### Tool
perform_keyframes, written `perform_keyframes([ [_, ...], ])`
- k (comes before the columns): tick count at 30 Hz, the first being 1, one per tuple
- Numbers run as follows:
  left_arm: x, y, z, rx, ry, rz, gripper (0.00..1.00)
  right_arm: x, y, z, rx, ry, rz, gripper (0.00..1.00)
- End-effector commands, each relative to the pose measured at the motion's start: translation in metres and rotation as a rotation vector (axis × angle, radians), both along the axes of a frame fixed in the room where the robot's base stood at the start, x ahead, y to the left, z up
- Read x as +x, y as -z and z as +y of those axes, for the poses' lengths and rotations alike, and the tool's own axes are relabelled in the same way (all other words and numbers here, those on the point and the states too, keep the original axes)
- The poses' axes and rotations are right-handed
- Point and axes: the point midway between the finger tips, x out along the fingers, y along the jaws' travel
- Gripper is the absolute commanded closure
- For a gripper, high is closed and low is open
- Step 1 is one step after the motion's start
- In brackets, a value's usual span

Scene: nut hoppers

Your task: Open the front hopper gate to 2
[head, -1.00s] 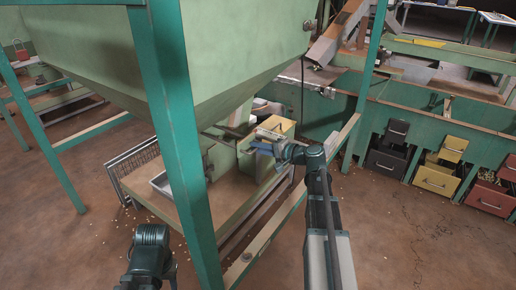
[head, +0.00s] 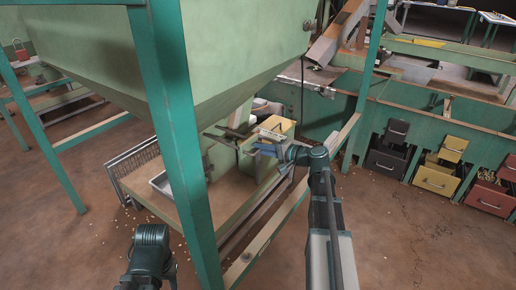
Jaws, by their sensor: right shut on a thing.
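The front hopper (head: 235,55) is a large pale green bin on teal legs. Under its sloped bottom is the gate area, with a yellow-tan plate (head: 277,127) and a green chute below it. My right gripper (head: 262,148) reaches in from the right at the gate, just below the yellow-tan plate. It is shut on a part of the gate, likely its handle, which is mostly hidden by the fingers. Any scale marks are too small to read. My left arm (head: 150,248) shows at the lower left; its gripper fingers are not visible.
A teal leg (head: 175,130) stands between my two arms. A wooden rail (head: 265,235) runs low in front of the gate. A grey tray (head: 161,183) sits on the wooden shelf under the hopper. Black, yellow and red bins (head: 436,180) stand at right.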

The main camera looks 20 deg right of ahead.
Motion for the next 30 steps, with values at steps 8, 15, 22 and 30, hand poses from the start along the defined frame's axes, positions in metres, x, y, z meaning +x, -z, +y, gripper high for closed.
perform_keyframes([
  [8,0.000,0.000,0.000,0.000,0.000,0.000,0.54,-0.033,0.000,-0.019,-0.002,0.002,0.000,1.00],
  [15,0.000,0.000,0.000,0.000,0.000,0.000,0.54,-0.032,0.000,-0.019,-0.002,0.001,0.000,0.81],
  [22,0.000,0.000,0.000,0.000,0.000,0.000,0.54,-0.032,0.000,-0.019,-0.002,0.001,0.000,0.58],
  [30,0.000,-0.002,0.000,0.000,0.000,0.000,0.54,-0.037,-0.002,-0.021,-0.001,0.003,0.000,0.58],
])
